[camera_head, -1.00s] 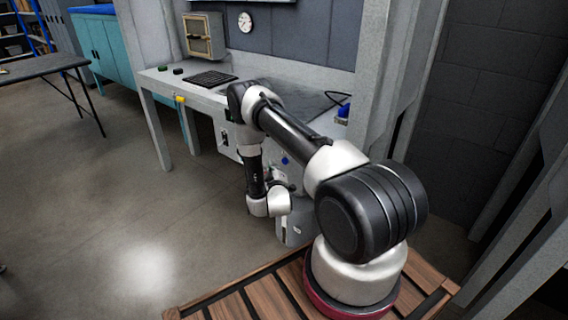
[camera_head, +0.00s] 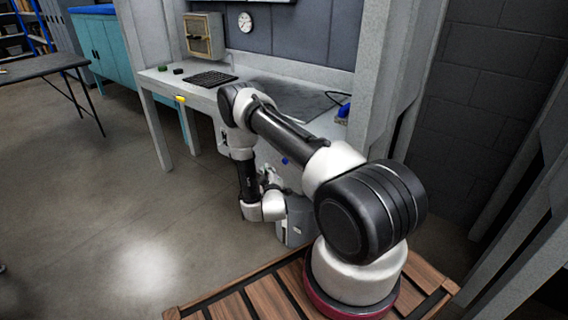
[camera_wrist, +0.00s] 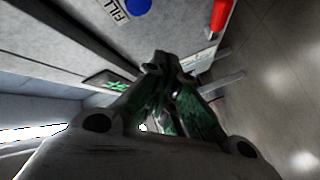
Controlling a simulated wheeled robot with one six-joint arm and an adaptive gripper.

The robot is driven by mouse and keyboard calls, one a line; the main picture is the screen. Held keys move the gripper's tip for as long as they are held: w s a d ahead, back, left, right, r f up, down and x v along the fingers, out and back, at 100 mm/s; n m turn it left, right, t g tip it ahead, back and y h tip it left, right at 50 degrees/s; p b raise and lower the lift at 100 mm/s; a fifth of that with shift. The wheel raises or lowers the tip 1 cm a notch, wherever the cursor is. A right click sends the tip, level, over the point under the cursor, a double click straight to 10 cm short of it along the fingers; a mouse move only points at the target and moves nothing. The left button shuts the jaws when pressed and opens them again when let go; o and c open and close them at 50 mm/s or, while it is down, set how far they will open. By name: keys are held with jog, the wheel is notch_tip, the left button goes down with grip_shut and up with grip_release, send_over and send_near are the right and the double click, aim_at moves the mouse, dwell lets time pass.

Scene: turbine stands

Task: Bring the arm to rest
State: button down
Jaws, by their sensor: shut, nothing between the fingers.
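My arm is bent, with its upper part reaching out toward the grey workbench (camera_head: 215,90) and its lower part hanging down in front of it. My gripper (camera_wrist: 166,65) shows in the wrist view with its fingers together and nothing between them. It points at the grey front of a panel and appears apart from it. In the head view my gripper is small and mostly hidden behind the white wrist joint.
In the wrist view, a blue knob (camera_wrist: 138,6), a FILL label (camera_wrist: 116,12) and a red part (camera_wrist: 221,15) sit near the fingers. A keyboard (camera_head: 213,79) lies on the workbench. A dark table (camera_head: 45,66) stands at the left. The floor between is clear.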

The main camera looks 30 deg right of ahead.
dwell(0.3)
jog(key=s+a+f+m+g+y, duration=0.1)
jog(key=s+f+g+y, duration=0.1)
jog(key=s+f+g, duration=0.35)
jog(key=s+a+f+m+g+y, duration=0.1)
jog(key=s+a+f+m+g, duration=0.1)
jog(key=f, duration=0.6)
jog(key=s+a+r+g+y, duration=0.2)
jog(key=s+a+g, duration=0.1)
jog(key=g, duration=0.1)
jog(key=s+r, duration=0.9)
jog(key=r, duration=0.9)
jog(key=s+a+r+m+y, duration=0.1)
jog(key=s+r, duration=0.9)
jog(key=r, duration=0.9)
jog(key=s+a+r+m+y, duration=0.1)
jog(key=s+r, duration=0.9)
jog(key=r, duration=0.9)
jog(key=shift+s, duration=0.15)
